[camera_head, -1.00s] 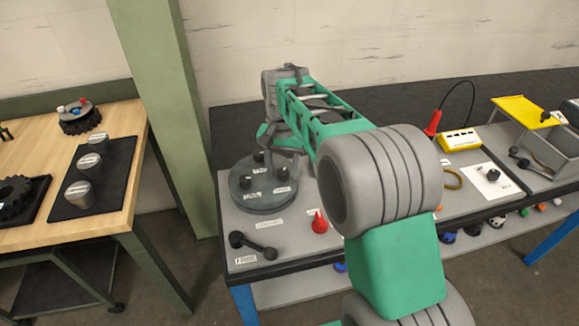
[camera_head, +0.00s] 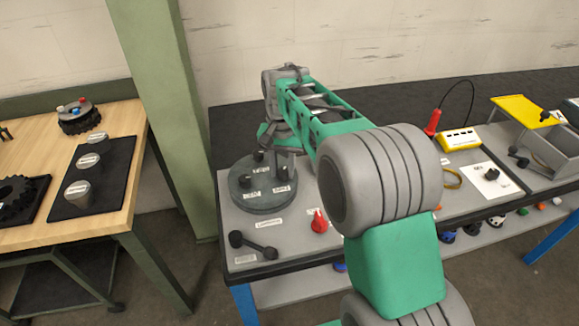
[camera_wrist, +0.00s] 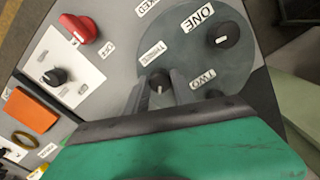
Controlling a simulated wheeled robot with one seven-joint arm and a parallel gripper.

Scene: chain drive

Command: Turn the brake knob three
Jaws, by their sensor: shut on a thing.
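The grey round disc (camera_head: 262,204) on the bench carries dark knobs with white labels. In the wrist view, the knob at the label THREE (camera_wrist: 152,50) is brake knob three (camera_wrist: 160,82). My gripper (camera_wrist: 158,92) is shut on it, one finger on each side. Knob one (camera_wrist: 222,35) stands at the label ONE (camera_wrist: 197,17), clear of the fingers. The label TWO (camera_wrist: 203,78) is beside the right finger, and the knob near it is partly hidden. In the head view, my arm covers part of the bench behind the disc.
A red pointed knob (camera_head: 319,222) sits right of the disc, and a black bar with ball ends (camera_head: 254,246) lies in front. A white plate with a black knob (camera_head: 492,176) and a yellow box (camera_head: 459,139) are farther right. A wooden table (camera_head: 127,182) stands left beyond a green post (camera_head: 169,100).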

